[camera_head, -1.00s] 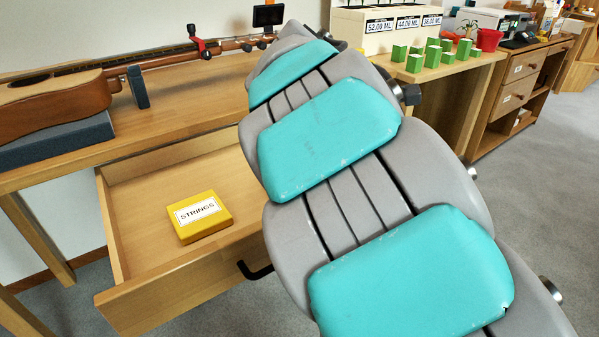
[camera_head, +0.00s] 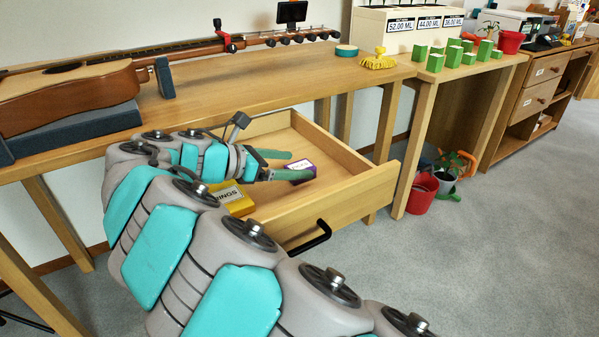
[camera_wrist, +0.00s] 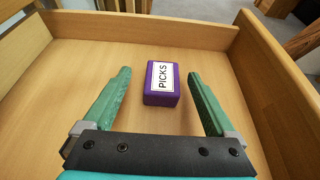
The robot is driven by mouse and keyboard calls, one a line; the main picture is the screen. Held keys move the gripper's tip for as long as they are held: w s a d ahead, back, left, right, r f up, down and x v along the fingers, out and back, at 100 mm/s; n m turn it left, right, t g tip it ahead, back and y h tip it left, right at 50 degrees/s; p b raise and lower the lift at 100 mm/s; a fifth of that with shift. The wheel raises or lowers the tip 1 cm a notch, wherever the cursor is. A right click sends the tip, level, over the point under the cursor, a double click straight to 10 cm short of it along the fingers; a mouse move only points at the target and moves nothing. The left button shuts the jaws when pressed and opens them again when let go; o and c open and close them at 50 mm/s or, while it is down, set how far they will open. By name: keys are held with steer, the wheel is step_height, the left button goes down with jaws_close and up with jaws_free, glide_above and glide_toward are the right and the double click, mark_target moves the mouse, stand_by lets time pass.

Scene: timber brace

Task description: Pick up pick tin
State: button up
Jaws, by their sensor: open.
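The pick tin (camera_wrist: 162,84) is a small purple box with a white label reading PICKS. It lies on the floor of the open drawer (camera_wrist: 75,52). In the wrist view it sits between and a little beyond my gripper's two green fingers, clear of both. In the head view the purple tin (camera_head: 301,167) shows partly behind my gripper (camera_head: 292,165), which reaches into the drawer from the left. My gripper (camera_wrist: 160,98) is open and empty.
A yellow strings tin (camera_head: 236,200) lies in the drawer, partly hidden by my arm. The drawer's walls (camera_head: 352,192) stand around the gripper. A guitar (camera_head: 75,95), a teal round tin (camera_head: 346,51) and a yellow object (camera_head: 378,61) are on the bench above.

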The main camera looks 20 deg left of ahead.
mark_target(302, 165)
steer(key=x, duration=0.4)
steer(key=shift+w+d+f, duration=0.1)
steer(key=shift+d, duration=0.2)
steer(key=shift+c, duration=0.2)
steer(key=c, duration=1.4)
